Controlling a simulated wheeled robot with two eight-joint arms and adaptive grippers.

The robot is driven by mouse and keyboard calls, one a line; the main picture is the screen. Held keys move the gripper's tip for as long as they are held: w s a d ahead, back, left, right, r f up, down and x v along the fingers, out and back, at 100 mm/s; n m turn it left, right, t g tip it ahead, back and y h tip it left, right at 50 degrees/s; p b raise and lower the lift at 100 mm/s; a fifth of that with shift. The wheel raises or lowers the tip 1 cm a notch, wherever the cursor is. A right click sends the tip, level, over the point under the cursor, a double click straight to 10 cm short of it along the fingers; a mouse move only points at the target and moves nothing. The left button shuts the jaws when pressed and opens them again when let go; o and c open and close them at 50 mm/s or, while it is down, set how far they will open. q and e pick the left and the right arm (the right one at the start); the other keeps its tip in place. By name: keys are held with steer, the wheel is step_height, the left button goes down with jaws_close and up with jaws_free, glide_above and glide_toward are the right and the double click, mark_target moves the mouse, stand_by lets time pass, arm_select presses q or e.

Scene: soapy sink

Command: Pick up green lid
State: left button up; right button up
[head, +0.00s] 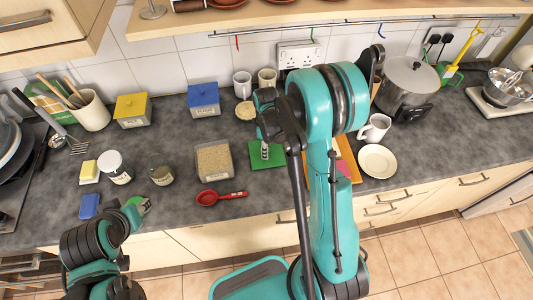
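The green lid (262,160) is a flat green square lying on the grey worktop, to the right of an open clear container of grain (214,161). My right arm reaches over the worktop and bends down. Its gripper (265,152) points down at the lid's upper middle and hides part of it. I cannot tell whether the fingers touch the lid or how far apart they are. My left gripper (143,206) is low at the left, near the worktop's front edge and well away from the lid. Its fingers are too small to judge.
A red scoop (221,196) lies in front of the container. Two jars (115,167) and a blue sponge (90,205) are at left. An orange board (348,158), partly hidden by my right arm, a white mug (375,128) and a saucer (378,161) are at right.

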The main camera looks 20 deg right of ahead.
jaws_close()
steer(key=shift+r, duration=0.15)
